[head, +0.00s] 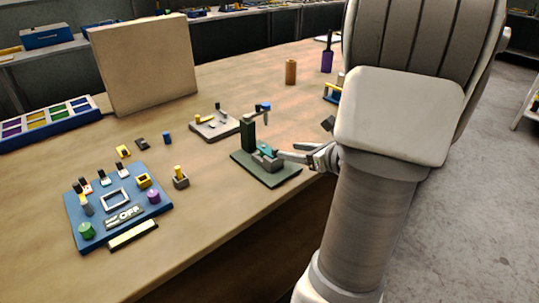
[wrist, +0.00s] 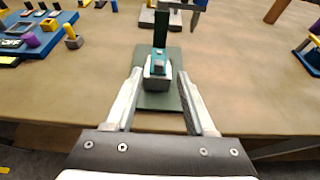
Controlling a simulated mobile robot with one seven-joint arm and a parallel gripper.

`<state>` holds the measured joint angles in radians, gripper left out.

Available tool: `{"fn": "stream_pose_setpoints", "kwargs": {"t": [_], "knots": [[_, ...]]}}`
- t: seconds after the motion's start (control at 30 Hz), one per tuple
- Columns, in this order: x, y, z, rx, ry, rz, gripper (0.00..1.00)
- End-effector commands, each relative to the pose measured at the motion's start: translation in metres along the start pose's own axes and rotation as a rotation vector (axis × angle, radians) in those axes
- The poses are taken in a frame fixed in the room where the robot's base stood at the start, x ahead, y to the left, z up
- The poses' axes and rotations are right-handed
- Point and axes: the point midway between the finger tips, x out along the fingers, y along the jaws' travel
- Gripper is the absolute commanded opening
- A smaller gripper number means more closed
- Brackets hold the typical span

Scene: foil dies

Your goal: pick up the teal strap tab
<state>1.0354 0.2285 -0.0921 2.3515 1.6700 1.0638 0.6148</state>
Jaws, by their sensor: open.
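The teal strap tab (wrist: 158,62) shows in the wrist view on top of a small grey block (wrist: 157,83), between the block and a dark green post. In the head view the teal tab (head: 266,151) is small, on the same block on a dark green stand (head: 276,178). My gripper (wrist: 159,74) is open and empty, with one finger to the left and one to the right of the block and tab, apart from both. In the head view my gripper (head: 282,153) reaches in from the right, close to the tab. I cannot tell the exact height gap.
The dark green post (head: 248,135) with an overhanging arm and blue piece (head: 263,107) stands just behind the tab. A grey fixture (head: 215,127) lies farther back. A blue board (head: 95,222) with several pieces is at left. The table's front edge is near.

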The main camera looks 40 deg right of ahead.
Motion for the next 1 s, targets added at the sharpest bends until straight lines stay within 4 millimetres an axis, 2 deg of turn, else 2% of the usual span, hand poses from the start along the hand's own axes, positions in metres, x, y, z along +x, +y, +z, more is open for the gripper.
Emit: {"fn": "stream_pose_setpoints", "kwargs": {"t": [0.1, 0.33, 0.63, 0.93, 1.0], "knots": [[0.019, 0.001, -0.001, 0.0, 0.0, 0.003, 0.55], [0.034, 0.001, -0.001, 0.0, 0.0, 0.002, 0.55], [0.076, 0.002, -0.003, -0.001, 0.001, 0.002, 0.55], [0.08, 0.002, -0.001, -0.001, 0.0, 0.0, 0.55], [0.08, 0.002, -0.001, -0.001, 0.0, 0.0, 0.42]]}}
